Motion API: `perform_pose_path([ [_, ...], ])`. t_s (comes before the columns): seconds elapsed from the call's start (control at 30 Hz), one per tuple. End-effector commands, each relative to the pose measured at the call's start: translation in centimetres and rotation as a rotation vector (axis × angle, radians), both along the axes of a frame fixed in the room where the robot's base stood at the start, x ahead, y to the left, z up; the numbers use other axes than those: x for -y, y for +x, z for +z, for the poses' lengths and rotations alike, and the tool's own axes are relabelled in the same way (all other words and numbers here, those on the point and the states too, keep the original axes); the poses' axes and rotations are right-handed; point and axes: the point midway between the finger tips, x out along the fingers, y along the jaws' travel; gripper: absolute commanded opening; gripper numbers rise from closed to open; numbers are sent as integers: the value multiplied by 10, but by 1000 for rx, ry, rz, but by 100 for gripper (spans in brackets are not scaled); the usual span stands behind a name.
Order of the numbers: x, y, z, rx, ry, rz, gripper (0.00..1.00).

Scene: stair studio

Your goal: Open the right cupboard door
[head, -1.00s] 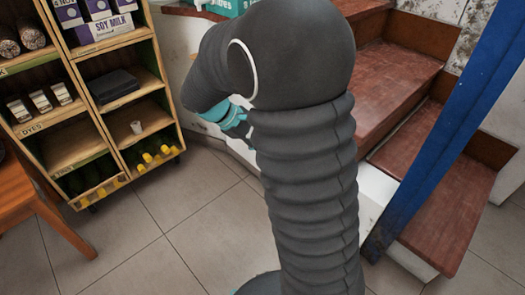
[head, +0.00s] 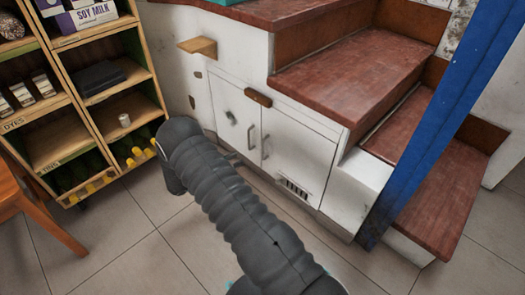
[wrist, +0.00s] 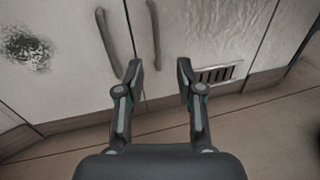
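The white cupboard is built under the stairs, with two doors that look shut. The right cupboard door (head: 300,158) has a vent low down and a vertical handle (head: 266,146) at its left edge. The left door (head: 228,102) has its own handle (head: 251,138) close by. In the wrist view, my gripper (wrist: 159,70) is open and empty, pointing at the doors. The right door's handle (wrist: 154,30) runs up from between the fingertips in the picture; no contact shows. The left door's handle (wrist: 113,38) lies left of the fingers.
A wooden shelf unit (head: 105,105) stands at the left, beside a wooden table (head: 30,200). Red-topped steps (head: 355,70) and a blue post (head: 430,130) are at the right. Tiled floor (head: 130,240) is free in front of the cupboard.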

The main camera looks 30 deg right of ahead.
Motion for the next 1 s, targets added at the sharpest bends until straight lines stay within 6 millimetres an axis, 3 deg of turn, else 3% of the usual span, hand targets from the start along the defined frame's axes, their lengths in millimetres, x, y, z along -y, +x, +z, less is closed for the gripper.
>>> perform_pose_path([
  [0.1,-2,2,-15,-23,-30,26,37],
  [0.27,4,4,-19,-28,-40,33,37],
  [0.8,97,17,-19,-28,-37,31,37],
  [1.0,122,21,-19,-28,-36,32,37],
])
